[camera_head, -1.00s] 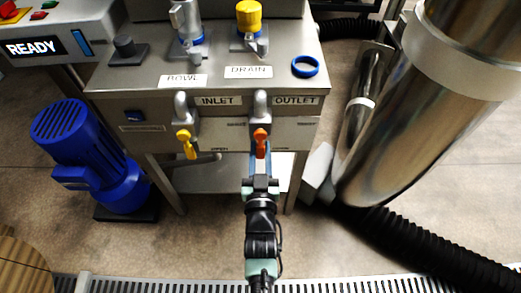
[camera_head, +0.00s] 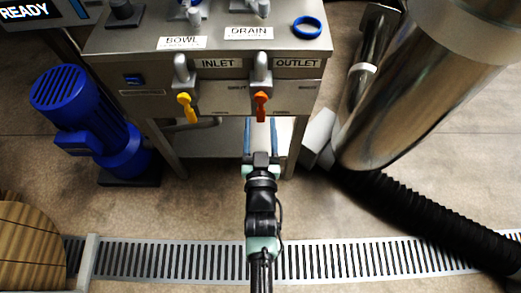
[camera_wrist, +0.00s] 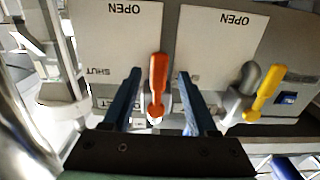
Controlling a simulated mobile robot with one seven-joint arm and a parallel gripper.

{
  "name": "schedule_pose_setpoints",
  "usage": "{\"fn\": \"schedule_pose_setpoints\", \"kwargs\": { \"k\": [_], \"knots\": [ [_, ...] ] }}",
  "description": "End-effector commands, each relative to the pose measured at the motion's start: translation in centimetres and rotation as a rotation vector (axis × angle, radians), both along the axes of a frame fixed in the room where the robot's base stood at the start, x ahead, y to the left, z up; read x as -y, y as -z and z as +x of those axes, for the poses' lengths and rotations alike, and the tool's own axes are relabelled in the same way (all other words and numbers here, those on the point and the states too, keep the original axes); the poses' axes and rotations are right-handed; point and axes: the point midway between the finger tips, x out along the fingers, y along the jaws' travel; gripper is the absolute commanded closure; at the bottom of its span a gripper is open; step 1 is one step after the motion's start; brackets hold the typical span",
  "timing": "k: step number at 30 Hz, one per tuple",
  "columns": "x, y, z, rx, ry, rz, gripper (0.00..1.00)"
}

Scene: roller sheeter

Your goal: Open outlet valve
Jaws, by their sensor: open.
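The outlet valve has an orange handle (camera_head: 261,106) under the OUTLET label on the steel cabinet front. The handle hangs almost straight down in the head view. In the wrist view the orange handle (camera_wrist: 158,85) stands upright between the two blue fingers. My gripper (camera_head: 260,122) is open and empty just below the handle in the head view; the wrist view also shows it (camera_wrist: 160,74), with a gap on each side of the handle. The plate beside it reads OPEN and SHUT, upside down in the wrist view. How deep the handle sits between the fingers is unclear.
A yellow inlet handle (camera_head: 187,107) hangs to the left; it also shows in the wrist view (camera_wrist: 265,93). A blue motor (camera_head: 85,125) stands at left. A large steel cylinder (camera_head: 425,90) and black hose (camera_head: 430,220) are at right.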

Motion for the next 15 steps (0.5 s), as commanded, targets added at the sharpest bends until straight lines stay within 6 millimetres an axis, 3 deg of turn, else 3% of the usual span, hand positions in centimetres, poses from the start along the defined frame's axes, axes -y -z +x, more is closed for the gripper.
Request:
{"fn": "schedule_pose_setpoints", "kwargs": {
  "k": [6, 15],
  "knots": [
    [0.0, -0.1, -4.9, -0.004, 0.001, 0.001, 0.41],
    [0.0, 0.0, -8.9, -0.002, 0.000, 0.001, 0.41]
  ]
}}
